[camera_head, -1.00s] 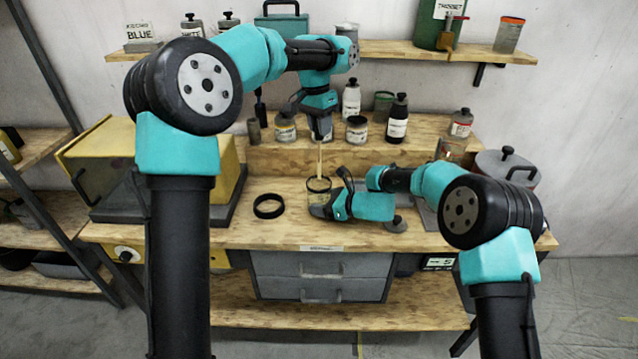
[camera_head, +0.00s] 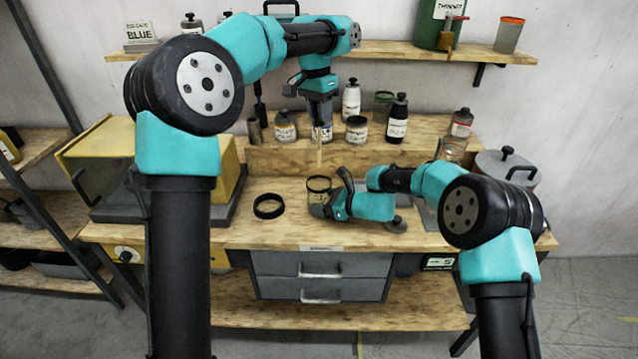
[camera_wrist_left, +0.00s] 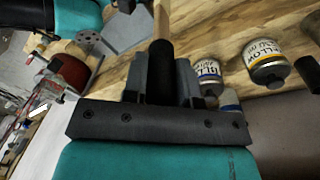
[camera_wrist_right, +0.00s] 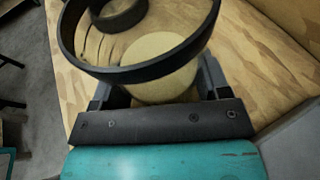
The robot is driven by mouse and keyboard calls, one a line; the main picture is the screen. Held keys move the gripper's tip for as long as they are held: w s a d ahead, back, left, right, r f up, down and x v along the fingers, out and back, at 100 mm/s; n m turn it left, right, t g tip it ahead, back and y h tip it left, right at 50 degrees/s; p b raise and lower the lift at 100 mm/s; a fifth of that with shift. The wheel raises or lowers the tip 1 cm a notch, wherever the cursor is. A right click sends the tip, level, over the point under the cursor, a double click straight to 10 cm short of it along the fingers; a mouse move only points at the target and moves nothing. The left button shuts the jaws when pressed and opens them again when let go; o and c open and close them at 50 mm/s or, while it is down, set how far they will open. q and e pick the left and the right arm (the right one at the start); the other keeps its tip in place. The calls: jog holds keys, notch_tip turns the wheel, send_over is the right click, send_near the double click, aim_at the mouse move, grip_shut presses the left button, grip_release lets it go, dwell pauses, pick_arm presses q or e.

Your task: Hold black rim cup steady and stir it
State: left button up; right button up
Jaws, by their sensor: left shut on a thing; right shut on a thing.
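The black rim cup (camera_head: 319,186) stands on the bench, clear-walled and upright. My right gripper (camera_head: 321,207) is shut on its side. In the right wrist view, the cup's black rim (camera_wrist_right: 135,73) fills the top and a pale, cream-coloured round area shows inside. My left gripper (camera_head: 321,130) is above the cup, shut on a thin wooden stick (camera_head: 319,155) that points down. The stick's lower end appears just above or behind the cup's rim, and no stick shows inside the cup in the right wrist view. The stick also shows in the left wrist view (camera_wrist_left: 162,20).
Several jars and bottles, including a black-topped bottle (camera_head: 397,120), stand on the raised step behind. A yellow box (camera_head: 100,150) is at left and a lidded pot (camera_head: 505,165) at right.

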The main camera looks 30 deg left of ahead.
dwell(0.3)
jog(key=o, duration=1)
jog(key=v, duration=1.2)
